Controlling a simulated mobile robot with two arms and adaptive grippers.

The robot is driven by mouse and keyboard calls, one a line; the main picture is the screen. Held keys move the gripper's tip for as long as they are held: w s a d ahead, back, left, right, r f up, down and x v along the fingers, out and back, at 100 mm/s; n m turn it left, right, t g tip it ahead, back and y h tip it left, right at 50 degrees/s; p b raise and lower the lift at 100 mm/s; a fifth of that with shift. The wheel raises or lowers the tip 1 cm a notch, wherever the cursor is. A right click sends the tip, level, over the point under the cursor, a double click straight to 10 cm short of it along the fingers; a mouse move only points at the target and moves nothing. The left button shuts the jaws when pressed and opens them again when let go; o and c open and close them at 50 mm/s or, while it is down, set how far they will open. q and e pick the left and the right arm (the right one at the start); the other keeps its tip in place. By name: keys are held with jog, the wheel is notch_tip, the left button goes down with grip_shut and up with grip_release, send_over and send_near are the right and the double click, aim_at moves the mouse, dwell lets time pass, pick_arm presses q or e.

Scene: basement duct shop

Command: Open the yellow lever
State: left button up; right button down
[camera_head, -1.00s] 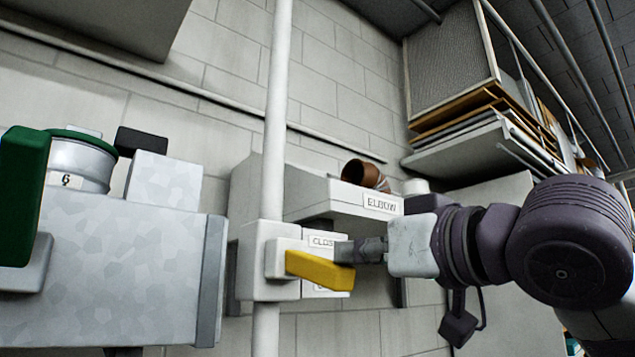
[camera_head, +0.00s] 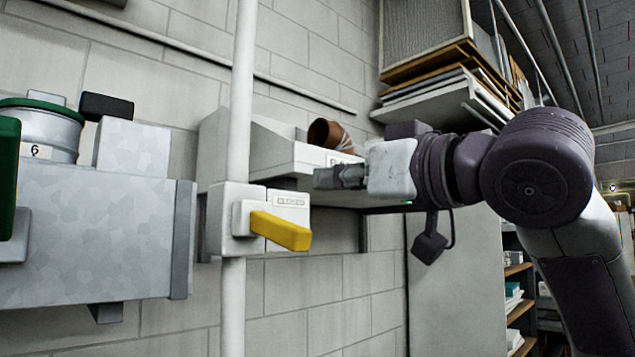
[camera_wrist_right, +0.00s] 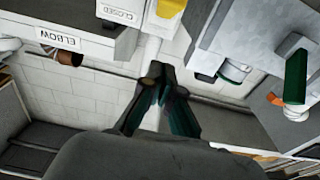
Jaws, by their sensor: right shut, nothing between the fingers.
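The yellow lever (camera_head: 280,232) sticks out to the right and slightly down from a white valve box (camera_head: 227,232) on a vertical white pipe. A small plate reading CLOSED (camera_head: 291,201) sits just above it. My right gripper (camera_head: 328,178) is shut and empty, above and to the right of the lever, apart from it in the picture. The right wrist view shows its fingers (camera_wrist_right: 161,76) together, with the yellow lever (camera_wrist_right: 170,8) at the top edge beside the CLOSED label (camera_wrist_right: 119,14). My left gripper is not in view.
A grey shelf box labelled ELBOW (camera_wrist_right: 58,37) holds a brown pipe piece (camera_head: 326,133) behind my right gripper. A large grey metal duct (camera_head: 90,235) with a green-rimmed can (camera_head: 45,132) stands at left. Stacked boards (camera_head: 450,75) sit high at right. Wall below the lever is clear.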

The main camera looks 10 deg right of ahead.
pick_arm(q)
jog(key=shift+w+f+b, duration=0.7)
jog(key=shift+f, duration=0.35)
pick_arm(e)
jog(key=v, duration=0.6)
jog(key=shift+w+d, duration=0.15)
jog(key=shift+d, duration=0.25)
jog(key=shift+f, duration=0.2)
